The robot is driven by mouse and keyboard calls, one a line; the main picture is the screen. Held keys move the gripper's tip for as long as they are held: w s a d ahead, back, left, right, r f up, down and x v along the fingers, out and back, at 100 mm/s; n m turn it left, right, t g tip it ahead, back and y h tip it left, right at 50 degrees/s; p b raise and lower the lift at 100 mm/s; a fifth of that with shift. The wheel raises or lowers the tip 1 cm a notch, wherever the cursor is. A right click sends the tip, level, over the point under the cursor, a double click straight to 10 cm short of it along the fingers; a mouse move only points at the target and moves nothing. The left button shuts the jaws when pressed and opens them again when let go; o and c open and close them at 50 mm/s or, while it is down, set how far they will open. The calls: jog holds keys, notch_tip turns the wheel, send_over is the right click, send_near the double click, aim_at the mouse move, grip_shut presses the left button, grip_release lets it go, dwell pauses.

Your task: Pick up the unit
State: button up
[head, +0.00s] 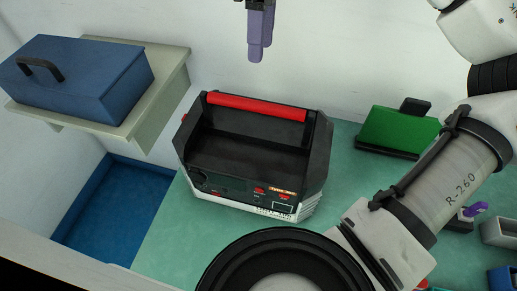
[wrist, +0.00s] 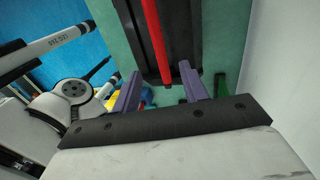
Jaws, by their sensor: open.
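The unit (head: 250,165) is a black box-like device with a red bar handle (head: 257,106) along its upper back edge and a light-coloured base. It stands upright on the green worktop. My gripper (head: 258,50) hangs above and behind the unit in the head view, its purple fingers pointing down, apart from the handle. In the wrist view my gripper (wrist: 162,85) has its two purple fingers spread with nothing held. The red handle (wrist: 154,38) runs down the picture, lined up with the gap between them; the black unit (wrist: 182,35) lies beside it.
A blue toolbox (head: 75,78) sits on a pale shelf (head: 160,85) at the left. A blue recess (head: 115,210) lies below it. A green block (head: 398,130) stands right of the unit, and small bins (head: 497,230) lie at far right. A white wall rises behind.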

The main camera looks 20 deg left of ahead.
aim_at(256, 101)
jog(key=f, duration=0.2)
jog(key=s+f, duration=0.1)
jog(key=f, duration=0.4)
jog(key=shift+s+p, duration=0.35)
jog(key=shift+p, duration=0.05)
jog(key=f+p, duration=0.1)
jog(key=f, duration=0.1)
jog(key=s+f+p, duration=0.1)
jog(key=f, duration=0.1)
jog(key=shift+a+f, duration=0.15)
jog(key=shift+f, duration=0.55)
jog(key=shift+f+b, duration=0.25)
jog(key=shift+b, duration=0.3)
grip_shut()
dwell(0.7)
